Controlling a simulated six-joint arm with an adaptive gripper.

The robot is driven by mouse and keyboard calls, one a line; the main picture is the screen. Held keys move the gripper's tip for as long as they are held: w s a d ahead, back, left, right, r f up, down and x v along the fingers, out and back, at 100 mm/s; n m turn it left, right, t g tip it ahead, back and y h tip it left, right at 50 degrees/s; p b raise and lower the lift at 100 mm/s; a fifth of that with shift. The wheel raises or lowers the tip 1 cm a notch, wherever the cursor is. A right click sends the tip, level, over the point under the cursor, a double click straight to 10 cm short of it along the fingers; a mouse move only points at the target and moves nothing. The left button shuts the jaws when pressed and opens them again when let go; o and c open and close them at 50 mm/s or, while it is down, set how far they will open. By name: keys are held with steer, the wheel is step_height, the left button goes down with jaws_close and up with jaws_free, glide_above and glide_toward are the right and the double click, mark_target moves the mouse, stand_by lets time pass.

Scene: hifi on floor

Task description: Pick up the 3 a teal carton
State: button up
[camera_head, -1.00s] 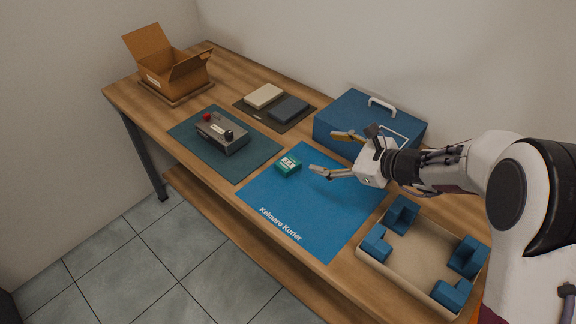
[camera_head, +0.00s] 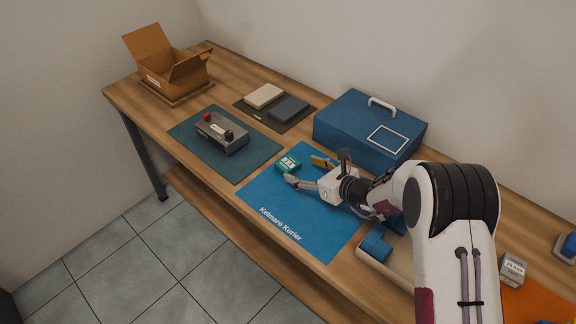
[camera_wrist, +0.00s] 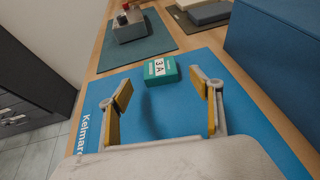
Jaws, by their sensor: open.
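The teal carton (camera_head: 288,164) is a small box with a white label on top. It lies on the blue mat (camera_head: 295,220) near the mat's far left corner. In the wrist view the carton (camera_wrist: 160,71) shows "3 A" on its label and lies just beyond my fingertips, between their lines. My gripper (camera_head: 306,171) is open and empty, low over the mat, to the right of the carton. In the wrist view my gripper's two yellow-padded fingers (camera_wrist: 163,88) stand wide apart. No contact with the carton shows.
A grey device (camera_head: 222,133) with knobs sits on a dark teal mat to the left. A blue case (camera_head: 352,120) stands behind the blue mat. An open cardboard box (camera_head: 172,70) is far left. A tray (camera_head: 370,262) with blue blocks is partly hidden by my arm.

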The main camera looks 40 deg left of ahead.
mark_target(289, 163)
steer(key=shift+x, duration=1.3)
steer(key=shift+x, duration=2.55)
steer(key=c, duration=1.1)
